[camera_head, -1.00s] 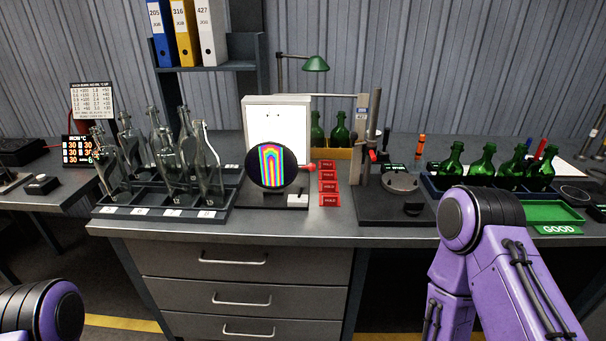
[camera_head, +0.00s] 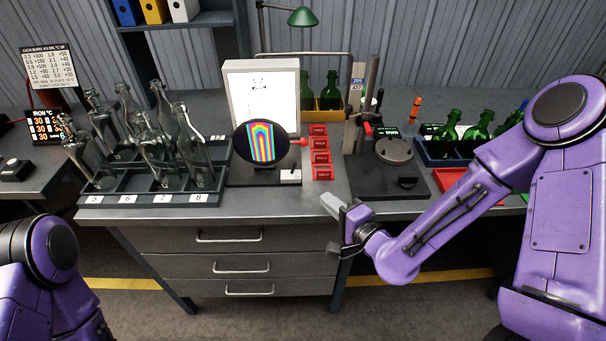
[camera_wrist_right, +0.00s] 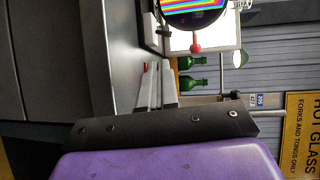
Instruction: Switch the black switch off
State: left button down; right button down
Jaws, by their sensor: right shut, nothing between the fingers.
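No part is clearly marked as the black switch. A small white block with a dark top (camera_head: 290,177) sits on the front right of the lit viewer's base, and a black knob (camera_head: 407,182) sits on the front of the gauge stand's base. The lit viewer (camera_head: 263,85) has a white panel and a round disc with rainbow bands (camera_head: 262,142). My right gripper (camera_head: 334,205) is shut and empty at the bench's front edge, right of the white block and apart from it. Its fingers also show in the right wrist view (camera_wrist_right: 156,85). My left gripper is out of view.
Clear bottles stand in a dark numbered rack (camera_head: 150,198) left of the viewer. Red tags (camera_head: 321,158) stand right of it, then the gauge stand (camera_head: 393,150). Green bottles (camera_head: 442,138) and a red tray (camera_head: 455,180) are farther right, partly behind my arm. A narrow bench strip in front is clear.

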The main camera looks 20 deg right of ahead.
aim_at(293, 169)
jog(key=shift+w+a+f+b, duration=0.15)
jog(key=shift+w+b, duration=0.3)
jog(key=shift+b, duration=1.35)
jog(key=shift+w+a+f+b, duration=0.1)
jog(key=shift+w+f+b, duration=0.25)
jog(key=shift+b, duration=1.5)
jog(key=shift+w+a+f+b, duration=0.1)
jog(key=shift+w+b, duration=0.4)
jog(key=shift+b, duration=1.3)
jog(key=shift+w+a+r, duration=0.1)
jog(key=shift+w+r, duration=0.15)
jog(key=x, duration=0.2)
jog(key=r+p+x, duration=0.1)
jog(key=x, duration=0.5)
jog(key=shift+w+a+r, duration=0.1)
jog(key=shift+w+r, duration=0.1)
jog(key=shift+p, duration=0.3)
